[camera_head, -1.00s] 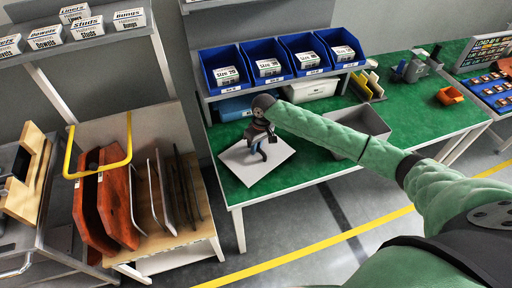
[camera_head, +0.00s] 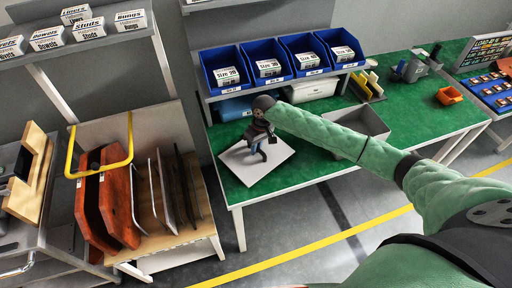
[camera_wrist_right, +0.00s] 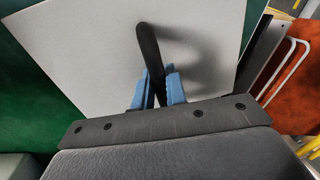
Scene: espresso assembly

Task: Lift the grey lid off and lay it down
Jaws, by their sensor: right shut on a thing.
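My right gripper (camera_head: 258,150) is low over a white square sheet (camera_head: 279,167) on the green bench. In the right wrist view its blue fingertips (camera_wrist_right: 157,90) are shut on a thin dark grey piece with a rounded end (camera_wrist_right: 149,45). I take this to be the grey lid; I see it nearly edge-on, so its full shape is hidden. It stands over the pale sheet (camera_wrist_right: 85,60) and casts a soft shadow there. I cannot tell whether it touches the sheet. My left gripper is not in view.
Behind the gripper are blue bins (camera_head: 269,65) on a shelf and a white box (camera_head: 312,90). A grey tray (camera_head: 372,123) lies beyond my right forearm. A rack of upright boards (camera_head: 118,205) stands left. Green bench surface (camera_head: 335,165) right of the sheet is clear.

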